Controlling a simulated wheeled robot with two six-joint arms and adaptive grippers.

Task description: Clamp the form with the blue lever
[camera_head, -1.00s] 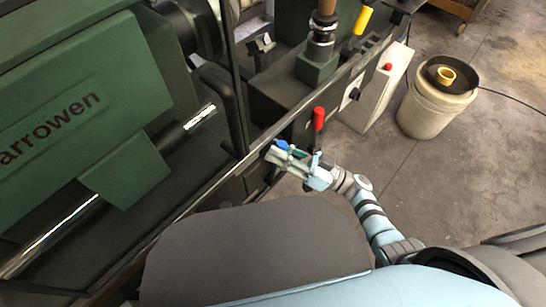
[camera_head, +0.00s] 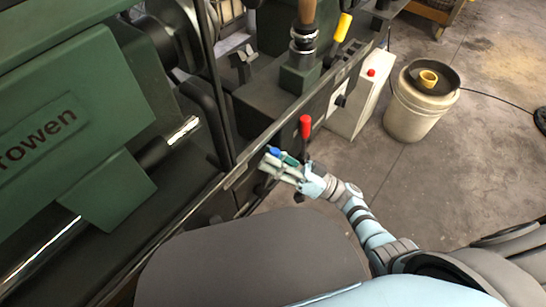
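The blue lever's knob (camera_head: 273,152) shows at the front edge of the green machine, beside the fingertips of my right gripper. My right gripper (camera_head: 269,164) comes in from the lower right, with its pale fingers pointing left at the knob. The fingers overlap the lever area, and I cannot tell whether they touch or hold it. The lever's shaft is hidden. The form to be clamped cannot be made out. My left gripper is not in view.
A red-handled lever (camera_head: 305,126) stands just above my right gripper. A yellow-handled lever (camera_head: 342,27) is further up the machine. The green machine (camera_head: 70,130) fills the left. A white bucket (camera_head: 412,118) stands on open floor at the right.

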